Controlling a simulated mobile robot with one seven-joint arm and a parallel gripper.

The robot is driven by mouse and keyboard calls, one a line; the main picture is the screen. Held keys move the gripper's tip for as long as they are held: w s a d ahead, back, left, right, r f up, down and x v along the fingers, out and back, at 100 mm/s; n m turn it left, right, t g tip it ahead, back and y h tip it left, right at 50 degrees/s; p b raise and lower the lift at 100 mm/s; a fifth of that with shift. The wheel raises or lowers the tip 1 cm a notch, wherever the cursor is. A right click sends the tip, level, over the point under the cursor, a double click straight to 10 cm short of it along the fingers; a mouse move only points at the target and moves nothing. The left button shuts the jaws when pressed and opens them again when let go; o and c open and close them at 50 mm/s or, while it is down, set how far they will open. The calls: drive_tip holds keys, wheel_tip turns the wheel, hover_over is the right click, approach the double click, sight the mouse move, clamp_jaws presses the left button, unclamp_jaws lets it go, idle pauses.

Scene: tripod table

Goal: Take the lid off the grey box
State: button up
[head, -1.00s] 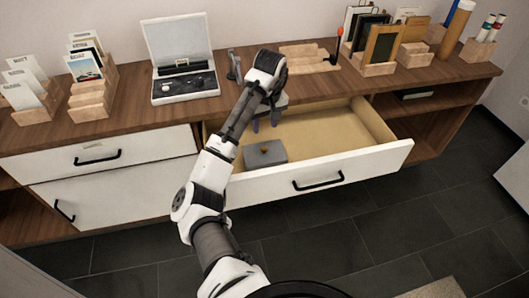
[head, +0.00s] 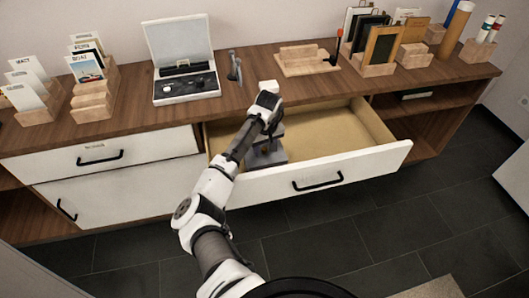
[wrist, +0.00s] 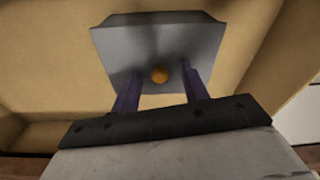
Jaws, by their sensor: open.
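The grey box (head: 274,163) sits in the left part of the open drawer, partly hidden by my arm in the head view. In the wrist view its grey lid (wrist: 158,45) faces the camera, with a small round orange-brown knob (wrist: 160,75) near its lower edge. My gripper (head: 265,148) is over the box. In the wrist view, my gripper (wrist: 160,80) is open, with one purple-grey finger on each side of the knob. I cannot tell whether the fingers touch the lid.
The open drawer (head: 383,160) has bare floor to the right of the box. Its walls stand close around my gripper. On the wooden counter are a white case (head: 182,70), a wooden holder (head: 308,60) and several card racks.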

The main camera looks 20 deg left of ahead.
clamp_jaws()
drive_tip(key=shift+r, duration=0.2)
